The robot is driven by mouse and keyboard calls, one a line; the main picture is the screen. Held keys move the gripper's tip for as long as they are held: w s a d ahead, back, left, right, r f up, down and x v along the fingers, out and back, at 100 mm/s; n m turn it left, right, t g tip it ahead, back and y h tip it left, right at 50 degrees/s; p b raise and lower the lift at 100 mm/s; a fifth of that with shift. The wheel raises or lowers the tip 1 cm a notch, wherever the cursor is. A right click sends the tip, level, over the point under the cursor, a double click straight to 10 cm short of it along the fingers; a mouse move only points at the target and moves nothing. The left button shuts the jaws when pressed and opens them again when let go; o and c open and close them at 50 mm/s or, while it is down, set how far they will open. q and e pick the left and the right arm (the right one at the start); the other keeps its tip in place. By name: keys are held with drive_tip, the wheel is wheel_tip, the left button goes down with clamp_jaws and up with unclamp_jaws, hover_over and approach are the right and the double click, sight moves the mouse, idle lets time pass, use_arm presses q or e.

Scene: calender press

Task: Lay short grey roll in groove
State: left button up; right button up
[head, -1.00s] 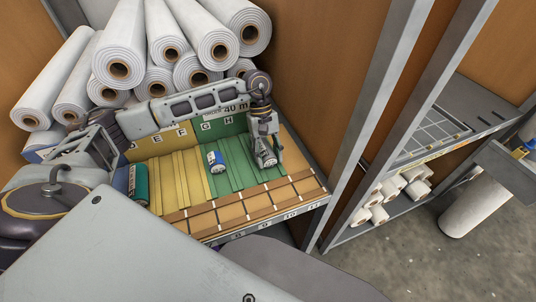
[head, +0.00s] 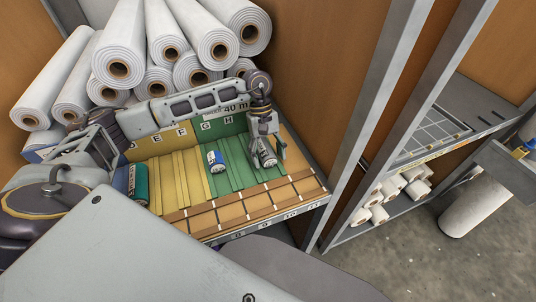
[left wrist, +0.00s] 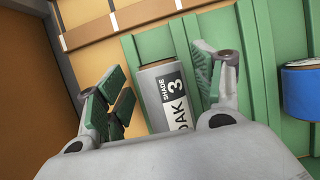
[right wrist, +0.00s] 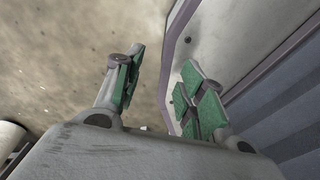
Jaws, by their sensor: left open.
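The short grey roll (head: 267,160) lies at the right of the green grooved section (head: 235,177), under label H. In the left wrist view its white label reads SHADE OAK 3 (left wrist: 172,100), and it lies along the green strips (left wrist: 262,60). I cannot tell whether it rests fully in the groove. My left gripper (head: 268,153) is open over the roll, with a finger on each side; a gap shows beside the roll in the left wrist view (left wrist: 158,85). My right gripper (right wrist: 163,90) is open and empty, away from the board, and out of the head view.
A blue and white roll (head: 216,161) lies left of the grey one on green. A teal roll (head: 138,183) lies by the yellow section (head: 176,180). Big white rolls (head: 180,45) are stacked behind. A grey post (head: 375,110) stands right of the shelf.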

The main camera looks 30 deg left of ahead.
sight(264, 145)
use_arm(q)
drive_tip(key=shift+w+a+r, duration=0.1)
drive_tip(key=shift+w+r, duration=0.05)
drive_tip(key=shift+r, duration=0.2)
drive_tip(key=b+v, duration=0.1)
drive_tip(key=v, duration=0.8)
drive_tip(key=shift+r+b, duration=0.15)
drive_tip(key=shift+b, duration=0.25)
drive_tip(key=shift+v, duration=1.05)
use_arm(e)
drive_tip(key=shift+w+d+f, duration=0.75)
drive_tip(key=shift+d+f, duration=0.1)
drive_tip(key=shift+s, duration=0.1)
